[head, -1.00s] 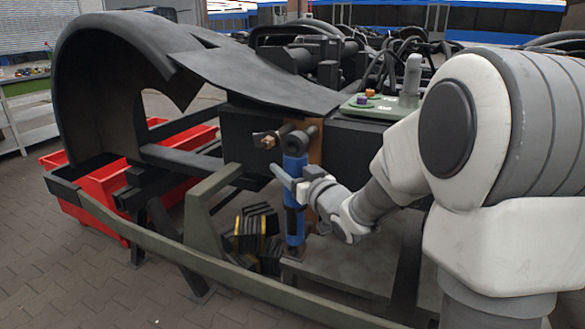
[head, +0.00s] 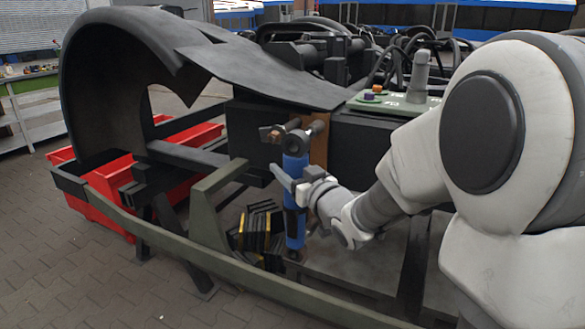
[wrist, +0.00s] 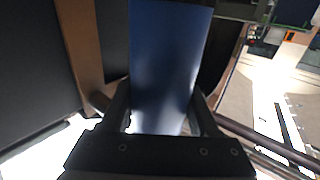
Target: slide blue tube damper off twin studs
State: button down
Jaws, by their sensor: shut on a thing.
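The blue tube damper (head: 294,168) stands nearly upright in front of the bogie, with a dark eye at its top. A stud (head: 318,123) shows at the top, between the eye and a brown plate (head: 319,150). The damper's lower end is near the frame's base; whether it is around a stud there I cannot tell. My gripper (head: 292,184) is shut on the damper's tube about mid-height, from the right. In the wrist view the blue tube (wrist: 165,60) fills the space between the fingers of my gripper (wrist: 160,112).
A curved olive frame rail (head: 200,255) runs low in front, with an upright bracket (head: 207,215) left of the damper. Dark stacked parts with yellow edges (head: 262,232) sit close beside it. A red bin (head: 95,205) stands at left. A black fender (head: 115,80) arches above left.

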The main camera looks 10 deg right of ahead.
jog(key=shift+s+a+r+b, duration=0.1)
jog(key=shift+s+a+b, duration=0.1)
jog(key=shift+s+a, duration=0.3)
jog(key=shift+s+a+r+b, duration=0.15)
jog(key=shift+s+a, duration=0.1)
jog(key=shift+s, duration=0.3)
jog(key=shift+f, duration=0.1)
jog(key=shift+s+a+b, duration=0.3)
jog(key=shift+s+a, duration=0.3)
jog(key=shift+s, duration=0.2)
jog(key=shift+s+a+b, duration=0.3)
jog(key=shift+s+a, duration=0.3)
jog(key=shift+s, duration=0.2)
